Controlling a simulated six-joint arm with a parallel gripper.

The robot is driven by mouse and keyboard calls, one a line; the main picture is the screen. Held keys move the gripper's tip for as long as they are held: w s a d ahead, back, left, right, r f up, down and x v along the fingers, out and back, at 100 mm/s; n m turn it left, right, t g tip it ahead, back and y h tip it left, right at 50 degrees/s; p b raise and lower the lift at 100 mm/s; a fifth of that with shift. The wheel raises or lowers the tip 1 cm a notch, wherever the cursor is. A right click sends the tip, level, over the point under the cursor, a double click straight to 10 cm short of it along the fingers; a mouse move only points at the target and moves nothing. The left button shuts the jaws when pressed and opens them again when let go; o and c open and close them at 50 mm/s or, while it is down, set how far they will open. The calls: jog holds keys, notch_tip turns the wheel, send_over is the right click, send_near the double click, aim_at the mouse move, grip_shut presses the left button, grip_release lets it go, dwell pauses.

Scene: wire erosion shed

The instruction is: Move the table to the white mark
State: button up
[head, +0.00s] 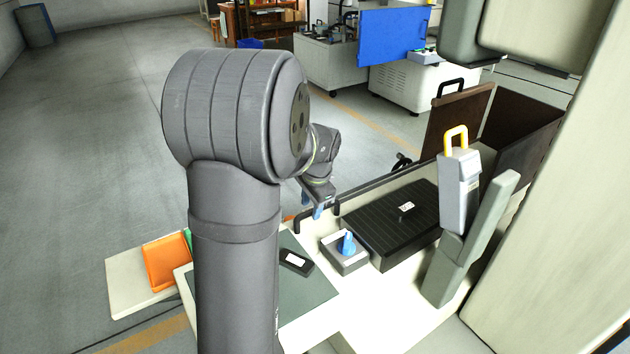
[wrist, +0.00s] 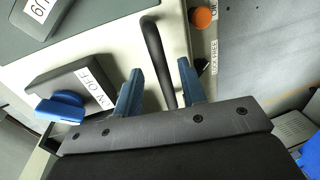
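My gripper (head: 321,211) hangs at the front left edge of the pale machine bed (head: 385,318). In the wrist view its two blue fingers (wrist: 160,90) are apart, with a black bent bar handle (wrist: 155,55) between them. I see a gap beside the bar; firm contact cannot be made out. In the head view a dark bar (head: 297,222) shows beside the gripper. A black ribbed block (head: 400,235) with a small white label lies on the bed. I cannot tell for certain which part is the table, and I cannot make out a white mark.
A grey box with a blue knob (head: 347,243) stands near my gripper; the knob also shows in the wrist view (wrist: 62,108). An orange tray (head: 167,262) lies left.

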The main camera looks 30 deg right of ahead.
jog(key=s+r, duration=0.3)
jog(key=r, duration=1.2)
jog(key=shift+r, duration=0.4)
jog(key=w+f, duration=0.1)
jog(key=f, duration=0.4)
jog(key=w+d+f, duration=0.1)
jog(key=f, duration=0.5)
jog(key=w+d+f, duration=0.1)
jog(key=f, duration=0.5)
jog(key=shift+w+f, duration=0.1)
jog(key=shift+w, duration=0.05)
grip_shut()
